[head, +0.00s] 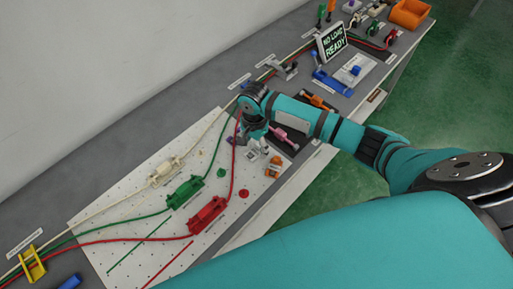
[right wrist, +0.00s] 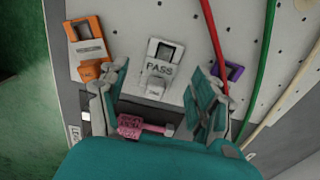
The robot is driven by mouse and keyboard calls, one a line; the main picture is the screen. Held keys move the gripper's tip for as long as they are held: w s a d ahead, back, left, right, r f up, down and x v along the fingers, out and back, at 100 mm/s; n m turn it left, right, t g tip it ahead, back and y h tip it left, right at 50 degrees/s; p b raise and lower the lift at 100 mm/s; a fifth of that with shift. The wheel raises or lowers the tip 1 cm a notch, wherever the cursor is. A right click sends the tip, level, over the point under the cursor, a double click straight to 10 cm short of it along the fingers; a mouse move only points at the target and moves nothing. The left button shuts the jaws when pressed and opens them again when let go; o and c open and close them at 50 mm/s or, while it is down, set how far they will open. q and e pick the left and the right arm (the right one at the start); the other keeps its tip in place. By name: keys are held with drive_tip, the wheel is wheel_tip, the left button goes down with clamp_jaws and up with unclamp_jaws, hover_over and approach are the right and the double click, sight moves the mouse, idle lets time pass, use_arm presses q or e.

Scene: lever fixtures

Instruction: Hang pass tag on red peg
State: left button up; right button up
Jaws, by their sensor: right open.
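The pass tag (right wrist: 165,50) is a white tag lettered PASS, lying on the white perforated board. It also shows in the head view (head: 251,155), small and just below my right gripper (head: 257,143). In the right wrist view, my right gripper (right wrist: 160,78) is open, with its fingers on either side of the tag's lower part. I cannot tell whether they touch it. The red peg (head: 244,193) shows as a small red round piece on the board, below and left of the gripper. My left gripper is out of view.
An orange tag (right wrist: 88,46) lies left of the pass tag and a purple tag (right wrist: 232,72) lies right. A pink piece (right wrist: 140,127) is between the finger bases. Red (head: 207,215), green (head: 185,191) and cream (head: 165,172) cable fixtures occupy the board. A screen (head: 331,42) stands farther back.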

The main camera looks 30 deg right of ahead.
wheel_tip(320, 180, down, 2)
drive_tip(key=c, duration=0.9)
drive_tip(key=shift+r, duration=0.15)
